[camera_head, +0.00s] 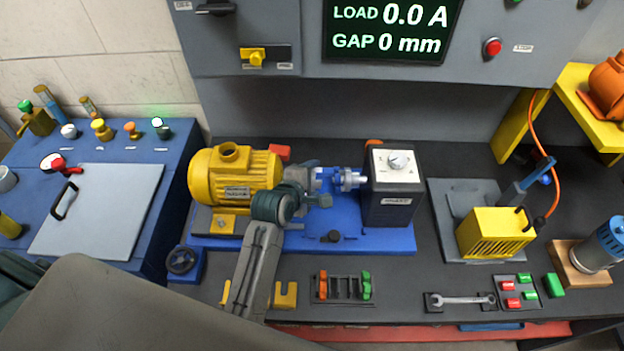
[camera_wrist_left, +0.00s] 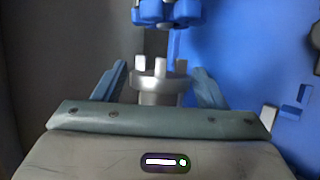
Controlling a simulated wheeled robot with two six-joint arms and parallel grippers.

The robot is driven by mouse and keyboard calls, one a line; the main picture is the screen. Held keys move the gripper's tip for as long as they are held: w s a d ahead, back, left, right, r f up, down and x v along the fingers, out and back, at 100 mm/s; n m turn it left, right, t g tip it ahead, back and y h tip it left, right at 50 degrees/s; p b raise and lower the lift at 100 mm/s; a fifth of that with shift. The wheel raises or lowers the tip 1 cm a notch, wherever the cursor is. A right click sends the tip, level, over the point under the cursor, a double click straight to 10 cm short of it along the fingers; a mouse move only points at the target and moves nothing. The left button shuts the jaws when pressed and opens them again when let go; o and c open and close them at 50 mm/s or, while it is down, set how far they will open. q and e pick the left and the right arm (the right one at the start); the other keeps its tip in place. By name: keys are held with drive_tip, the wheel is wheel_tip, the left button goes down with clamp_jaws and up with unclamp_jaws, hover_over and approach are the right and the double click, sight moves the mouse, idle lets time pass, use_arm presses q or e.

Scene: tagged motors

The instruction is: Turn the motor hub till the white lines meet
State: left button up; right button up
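The yellow motor (camera_head: 235,178) sits on a blue base (camera_head: 380,242). Its grey hub (camera_wrist_left: 160,82) has raised jaws and shows in the left wrist view, facing a blue coupling half (camera_wrist_left: 168,12). In the head view the blue coupling (camera_head: 348,179) sits by the black unit (camera_head: 392,205); my gripper partly hides the motor hub. My left gripper (camera_head: 318,187) points right, close to the hub. In the wrist view its fingers (camera_wrist_left: 160,78) are spread on either side of the hub; contact is unclear. I cannot make out the white lines. My right gripper is not in view.
A screen (camera_head: 390,28) above reads LOAD 0.0 A and GAP 0 mm. In front lie a small rack (camera_head: 343,288) and a wrench (camera_head: 462,300). A yellow slotted box (camera_head: 495,233) stands at right. A blue bench (camera_head: 125,262) with a grey lid is at left.

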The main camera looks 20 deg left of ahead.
use_arm(q)
drive_tip(key=shift+o, duration=0.9)
drive_tip(key=shift+s+r, duration=0.1)
drive_tip(key=shift+s, duration=0.1)
drive_tip(key=b+v, duration=0.3)
drive_tip(key=v, duration=0.7)
drive_tip(key=shift+s+r, duration=0.2)
drive_tip(key=shift+a, duration=0.1)
